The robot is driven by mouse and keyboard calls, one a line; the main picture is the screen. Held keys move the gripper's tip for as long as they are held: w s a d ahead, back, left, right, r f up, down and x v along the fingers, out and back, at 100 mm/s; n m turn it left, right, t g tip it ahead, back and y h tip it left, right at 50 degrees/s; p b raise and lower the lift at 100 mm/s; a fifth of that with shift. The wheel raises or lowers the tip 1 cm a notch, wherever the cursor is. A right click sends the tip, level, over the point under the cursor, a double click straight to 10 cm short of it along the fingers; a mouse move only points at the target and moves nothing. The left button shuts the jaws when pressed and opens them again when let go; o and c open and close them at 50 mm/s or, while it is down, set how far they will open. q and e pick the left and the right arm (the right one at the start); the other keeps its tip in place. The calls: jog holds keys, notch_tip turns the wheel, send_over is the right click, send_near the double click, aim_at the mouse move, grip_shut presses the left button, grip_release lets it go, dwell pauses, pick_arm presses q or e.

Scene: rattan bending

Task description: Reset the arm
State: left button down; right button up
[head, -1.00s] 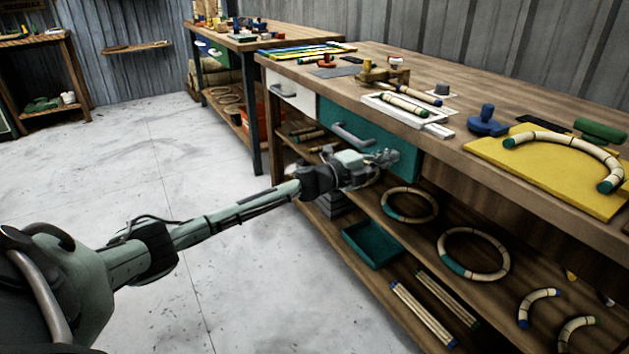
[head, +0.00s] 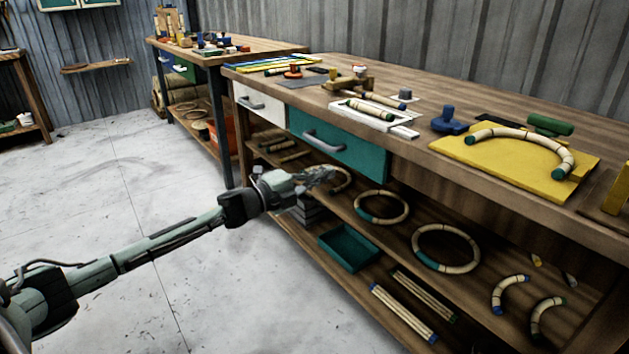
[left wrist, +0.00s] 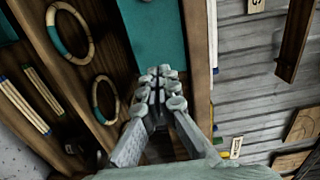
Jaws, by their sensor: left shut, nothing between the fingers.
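My left arm comes in from the left in the head view. My left gripper (head: 322,176) is in front of the workbench, below the teal drawer (head: 338,148), and it overlaps a rattan ring (head: 345,181) on the shelf behind. In the left wrist view the left gripper (left wrist: 158,85) has its fingers together, with nothing between them, against the teal drawer front (left wrist: 155,30). The drawer looks shut, and its grey handle (head: 323,141) is clear of the gripper in the head view. My right gripper is in neither view.
The workbench (head: 480,110) carries a yellow board (head: 470,150) with a curved rattan piece (head: 520,136) and a blue tool (head: 448,122). Its lower shelf holds rattan rings (head: 446,248), bundled sticks (head: 403,311) and a teal tray (head: 347,247). The grey floor (head: 90,190) at left is clear.

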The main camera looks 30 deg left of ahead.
pick_arm(q)
jog(key=s+d+f+n+g+y, duration=0.15)
jog(key=s+f+n+y, duration=0.35)
jog(key=f, duration=0.5)
jog(key=s+d+f+n+g+y, duration=0.1)
jog(key=s+f+n+g+y, duration=0.15)
jog(key=s+f+n, duration=0.65)
jog(key=s+d+f+n+g, duration=0.3)
jog(key=s+f, duration=0.4)
jog(key=s, duration=0.5)
jog(key=s+d+f+n+g, duration=0.2)
jog(key=s+f+n+g, duration=0.2)
jog(key=s, duration=0.8)
notch_tip(320, 180, down, 3)
jog(key=g+y, duration=0.1)
jog(key=g, duration=0.1)
jog(key=shift+d+g, duration=0.3)
jog(key=shift+d, duration=0.1)
jog(key=shift+f, duration=0.1)
